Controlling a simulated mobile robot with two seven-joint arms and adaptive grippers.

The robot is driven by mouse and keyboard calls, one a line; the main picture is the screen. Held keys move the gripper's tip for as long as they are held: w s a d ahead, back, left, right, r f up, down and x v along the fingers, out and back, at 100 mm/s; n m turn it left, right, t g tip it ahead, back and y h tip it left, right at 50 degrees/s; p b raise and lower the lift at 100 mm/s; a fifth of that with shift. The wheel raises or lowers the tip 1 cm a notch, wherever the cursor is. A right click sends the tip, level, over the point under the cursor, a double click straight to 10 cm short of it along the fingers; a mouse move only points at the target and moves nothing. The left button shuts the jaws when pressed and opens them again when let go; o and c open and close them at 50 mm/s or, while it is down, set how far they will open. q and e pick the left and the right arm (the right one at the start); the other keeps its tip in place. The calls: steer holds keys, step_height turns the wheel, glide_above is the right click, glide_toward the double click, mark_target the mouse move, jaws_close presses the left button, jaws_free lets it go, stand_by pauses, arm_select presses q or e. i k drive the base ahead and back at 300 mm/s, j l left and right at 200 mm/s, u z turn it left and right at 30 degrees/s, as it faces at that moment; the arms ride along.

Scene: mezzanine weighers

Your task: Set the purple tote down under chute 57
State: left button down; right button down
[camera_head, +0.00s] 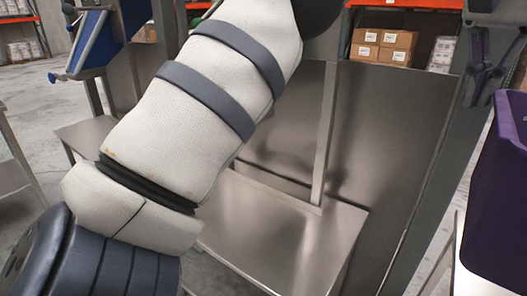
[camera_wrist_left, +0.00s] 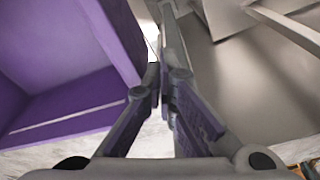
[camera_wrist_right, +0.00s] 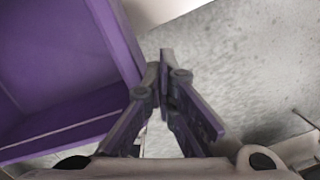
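The purple tote (camera_head: 498,205) is cut off by the right edge of the head view. It fills the left side of the left wrist view (camera_wrist_left: 70,110) and of the right wrist view (camera_wrist_right: 65,125), where its inner walls show. My left gripper (camera_head: 485,85) is by the tote's upper edge, its fingers almost together on the tote's wall in the left wrist view. My right gripper (camera_wrist_right: 160,70) appears closed on the tote's wall likewise. It is outside the head view. No chute number is readable, so I cannot tell chute 57.
A bare steel bench (camera_head: 285,235) stands in the middle, with a steel panel (camera_head: 375,150) behind it. Cartons (camera_head: 383,45) sit on an orange rack behind. My left arm covers much of the view.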

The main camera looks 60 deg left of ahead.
mark_target(242, 212)
steer(key=k+j, duration=0.75)
steer(key=j, duration=0.2)
steer(key=k+j+u, duration=0.1)
steer(key=k+j, duration=0.6)
steer(key=j, duration=0.25)
steer(key=k+j, duration=0.35)
steer(key=j, duration=0.15)
steer(key=k+j, duration=0.35)
steer(key=j, duration=0.15)
steer(key=l+u, duration=0.05)
